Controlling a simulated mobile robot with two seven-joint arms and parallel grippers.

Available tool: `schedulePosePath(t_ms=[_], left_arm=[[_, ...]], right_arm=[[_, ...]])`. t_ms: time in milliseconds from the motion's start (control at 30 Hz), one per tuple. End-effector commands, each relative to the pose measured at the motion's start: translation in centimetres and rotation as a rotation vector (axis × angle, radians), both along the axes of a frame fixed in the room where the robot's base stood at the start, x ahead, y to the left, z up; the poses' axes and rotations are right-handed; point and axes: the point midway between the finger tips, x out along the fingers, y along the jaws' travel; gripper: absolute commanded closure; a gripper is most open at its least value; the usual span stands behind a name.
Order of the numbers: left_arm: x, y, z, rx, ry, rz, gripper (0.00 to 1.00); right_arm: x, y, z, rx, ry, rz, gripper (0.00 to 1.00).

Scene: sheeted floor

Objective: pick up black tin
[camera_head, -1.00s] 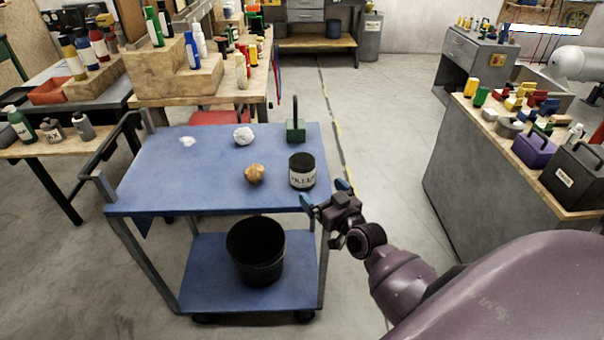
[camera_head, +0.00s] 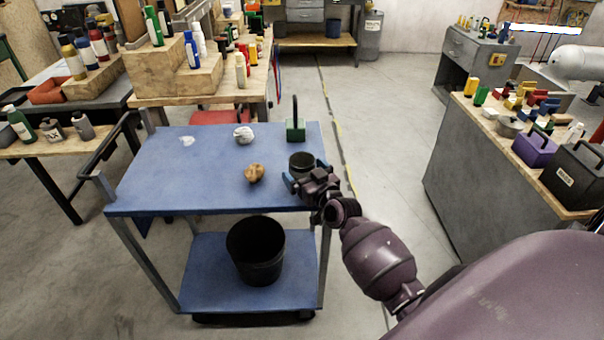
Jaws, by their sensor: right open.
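The black tin (camera_head: 301,162) stands upright near the right edge of the blue cart's top (camera_head: 200,190). Its rim and upper part show; its lower part and label are hidden behind my right gripper. My right gripper (camera_head: 304,178) is open, with its blue-tipped fingers at the near side of the tin, one to the left and one to the right. I cannot tell whether the fingers touch the tin. My left gripper is not in view.
A brown lump (camera_head: 254,173), a white crumpled ball (camera_head: 244,134) and a green block with a dark handle (camera_head: 296,130) sit on the cart top. A black bucket (camera_head: 256,252) stands on the lower shelf. A grey workbench (camera_head: 480,165) is at the right.

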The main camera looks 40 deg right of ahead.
Motion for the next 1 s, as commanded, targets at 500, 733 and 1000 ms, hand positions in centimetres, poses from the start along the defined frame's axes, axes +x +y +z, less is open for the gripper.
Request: schedulePosePath(t_ms=[500,733,1000], left_arm=[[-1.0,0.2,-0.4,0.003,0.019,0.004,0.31],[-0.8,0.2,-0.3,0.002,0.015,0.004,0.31],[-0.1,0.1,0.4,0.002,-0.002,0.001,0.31]], right_arm=[[0.0,0.0,0.1,0.0,-0.001,0.0,0.54],[0.0,0.0,0.4,0.0,-0.002,0.0,0.54],[-3.0,0.1,0.7,-0.001,0.0,-0.001,0.54]])
